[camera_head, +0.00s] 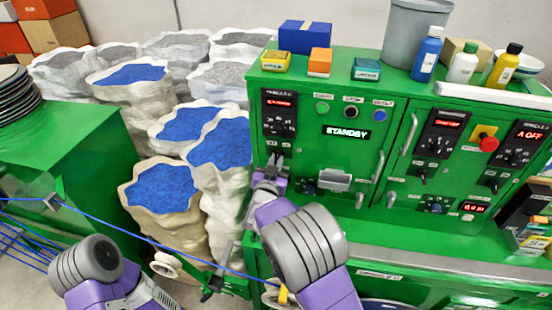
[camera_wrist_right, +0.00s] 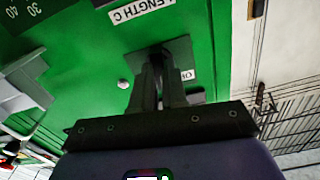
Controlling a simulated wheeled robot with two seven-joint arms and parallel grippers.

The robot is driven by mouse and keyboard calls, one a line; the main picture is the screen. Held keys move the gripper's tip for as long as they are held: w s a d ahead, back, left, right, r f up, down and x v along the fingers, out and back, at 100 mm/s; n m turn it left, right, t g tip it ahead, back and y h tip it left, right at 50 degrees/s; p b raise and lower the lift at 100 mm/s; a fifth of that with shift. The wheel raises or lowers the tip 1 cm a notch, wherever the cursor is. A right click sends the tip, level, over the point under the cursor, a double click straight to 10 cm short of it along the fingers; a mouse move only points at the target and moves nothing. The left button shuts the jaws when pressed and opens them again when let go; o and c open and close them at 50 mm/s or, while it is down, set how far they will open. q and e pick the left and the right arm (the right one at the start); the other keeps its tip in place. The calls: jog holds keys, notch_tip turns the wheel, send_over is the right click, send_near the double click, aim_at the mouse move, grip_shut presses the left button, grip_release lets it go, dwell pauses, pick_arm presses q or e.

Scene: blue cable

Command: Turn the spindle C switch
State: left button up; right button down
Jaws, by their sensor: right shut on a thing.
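The green control cabinet (camera_head: 330,160) stands at the right with its left panel facing me. My right gripper (camera_head: 273,165) is at the lower left of that panel. In the wrist view its dark fingers (camera_wrist_right: 160,90) are closed on a switch with a dark square plate (camera_wrist_right: 182,50). The switch handle is mostly hidden between the fingers. An upside-down label reading LENGTH C (camera_wrist_right: 142,8) is near the plate, and a small label beside it is partly covered.
A blue cable (camera_head: 130,228) runs across the front from left to lower middle. Sacks of blue granules (camera_head: 160,190) stand left of the cabinet. Bottles (camera_head: 463,62) and small boxes (camera_head: 320,62) sit on top. A STANDBY display (camera_head: 346,133) and handles are on the panel.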

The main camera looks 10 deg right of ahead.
jog(key=n+p, duration=0.2)
jog(key=n, duration=0.2)
jog(key=shift+r+p, duration=0.15)
jog(key=shift+p, duration=0.15)
jog(key=shift+n+p, duration=0.75)
jog(key=shift+n, duration=0.95)
jog(key=c, duration=1.2)
grip_release()
jog(key=shift+o, duration=0.2)
jog(key=b+v, duration=0.1)
jog(key=v, duration=0.6)
jog(key=shift+s, duration=0.3)
jog(key=shift+a, duration=0.2)
